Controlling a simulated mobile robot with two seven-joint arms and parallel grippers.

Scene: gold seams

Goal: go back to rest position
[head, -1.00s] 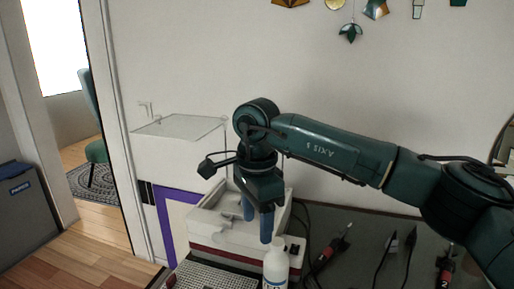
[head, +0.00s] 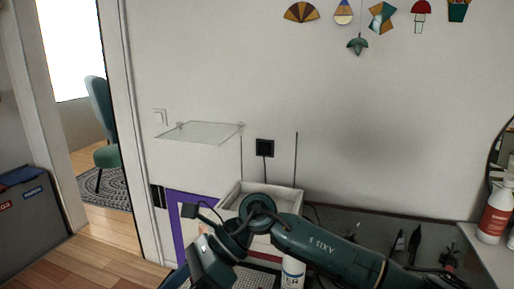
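My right arm comes in from the lower right and bends at a dark teal joint in front of a white box (head: 228,196). My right gripper (head: 208,264) is low in the head view, left of that joint and near the bottom edge. Its body is seen from above and tilted, and its fingers cannot be made out, so its opening and anything between them are hidden. My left gripper is not in view.
A white bottle (head: 292,273) stands just below my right forearm. Dark hand tools (head: 414,242) lie on the grey bench at right. A red-labelled bottle (head: 494,214) stands at the far right. A clear shelf (head: 200,133) juts from the wall, above the arm.

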